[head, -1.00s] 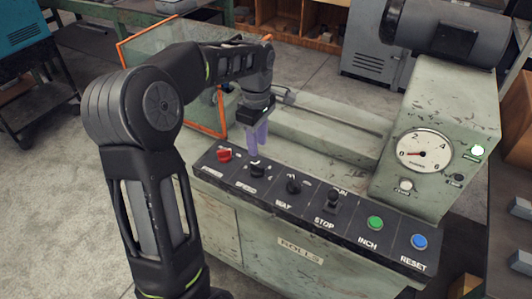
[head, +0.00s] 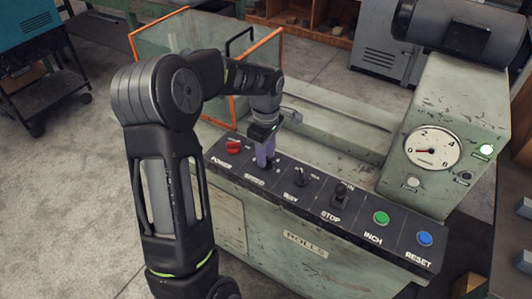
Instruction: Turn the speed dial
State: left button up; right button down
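The speed dial (head: 256,170) is a small black knob above the SPEED label on the sloped black control panel (head: 335,222), right of the red power switch (head: 233,147). My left gripper (head: 264,158) points down at it. Its purple fingers reach the panel and cover most of the dial. The fingers look close together, but whether they press on the dial is hidden. My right gripper is not in view.
Right of the dial stand a small black lever switch (head: 302,177), the stop switch (head: 340,195), a green inch button (head: 381,217) and a blue reset button (head: 425,238). A round gauge (head: 432,148) has its needle near 0. An orange-framed clear guard (head: 187,62) stands behind my arm.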

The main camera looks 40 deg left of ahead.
pick_arm(q)
jog(key=shift+f, duration=0.1)
grip_shut()
dwell(0.3)
